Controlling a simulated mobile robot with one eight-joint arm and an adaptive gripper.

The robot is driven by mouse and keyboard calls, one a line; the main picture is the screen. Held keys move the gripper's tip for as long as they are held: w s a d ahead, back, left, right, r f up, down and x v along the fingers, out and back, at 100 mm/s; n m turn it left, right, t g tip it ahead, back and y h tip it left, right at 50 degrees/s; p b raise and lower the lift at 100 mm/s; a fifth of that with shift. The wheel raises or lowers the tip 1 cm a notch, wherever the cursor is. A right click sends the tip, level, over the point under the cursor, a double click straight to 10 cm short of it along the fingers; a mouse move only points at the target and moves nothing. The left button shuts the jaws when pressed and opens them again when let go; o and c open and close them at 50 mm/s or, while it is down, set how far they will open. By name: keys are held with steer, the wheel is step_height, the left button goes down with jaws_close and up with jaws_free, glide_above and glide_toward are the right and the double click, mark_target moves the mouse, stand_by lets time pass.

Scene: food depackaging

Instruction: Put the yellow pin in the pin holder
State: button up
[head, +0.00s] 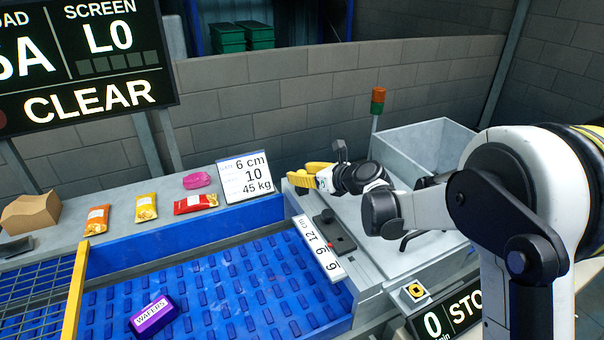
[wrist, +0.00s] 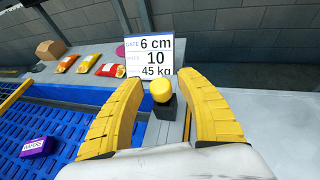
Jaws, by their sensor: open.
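The yellow pin (wrist: 161,90) shows as a rounded yellow knob in the wrist view, above a small dark block (wrist: 166,106). I cannot tell whether this block is the pin holder or how the pin joins it. My gripper (wrist: 162,82) is open, with its yellow fingers on either side of the pin and a visible gap on both sides. In the head view my gripper (head: 308,176) is over the grey housing at the end of the blue conveyor. The pin is not clearly seen there, likely hidden by the fingers.
A card (head: 246,177) reading 6 cm, 10, 45 kg stands left of my gripper. A dark slotted plate (head: 340,240) lies beside a 6-9-12 cm scale (head: 317,248). A purple wafers box (head: 153,316) sits on the conveyor. A grey bin (head: 437,142) stands at the right.

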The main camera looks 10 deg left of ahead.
steer(key=p+v, duration=0.2)
steer(key=v, duration=1)
steer(key=shift+p, duration=0.3)
steer(key=s+d+r+n+h, duration=0.1)
steer(key=s+d+n+h, duration=0.9)
steer(key=s+d+n, duration=1.5)
steer(key=s+d, duration=0.1)
steer(key=s, duration=0.3)
steer(key=shift+s+g+h, duration=0.25)
steer(key=shift+g+h, duration=0.15)
